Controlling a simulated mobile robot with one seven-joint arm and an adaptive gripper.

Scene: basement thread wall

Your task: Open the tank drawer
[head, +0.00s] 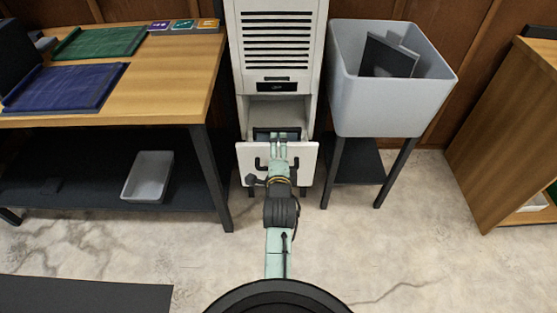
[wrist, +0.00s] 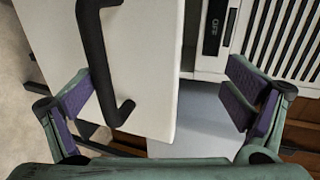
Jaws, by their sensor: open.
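The tank drawer's white front panel (head: 246,155) stands low on a tall white appliance (head: 277,85), forward of an open recess (head: 277,110), so the drawer is at least partly out. The wrist view shows the panel (wrist: 150,75) with a black bar handle (wrist: 92,45) and a gap between the panel's edge and the appliance. My gripper (wrist: 162,98) is open and empty. One purple-padded finger is beside the handle at left; the other is beyond the panel's edge, over the gap. In the head view my arm hides the middle of the handle.
A grey bin (head: 390,100) on a dark stand is close at right. A wooden cabinet (head: 510,130) stands far right. The floor (head: 150,250) before the appliance is mostly clear.

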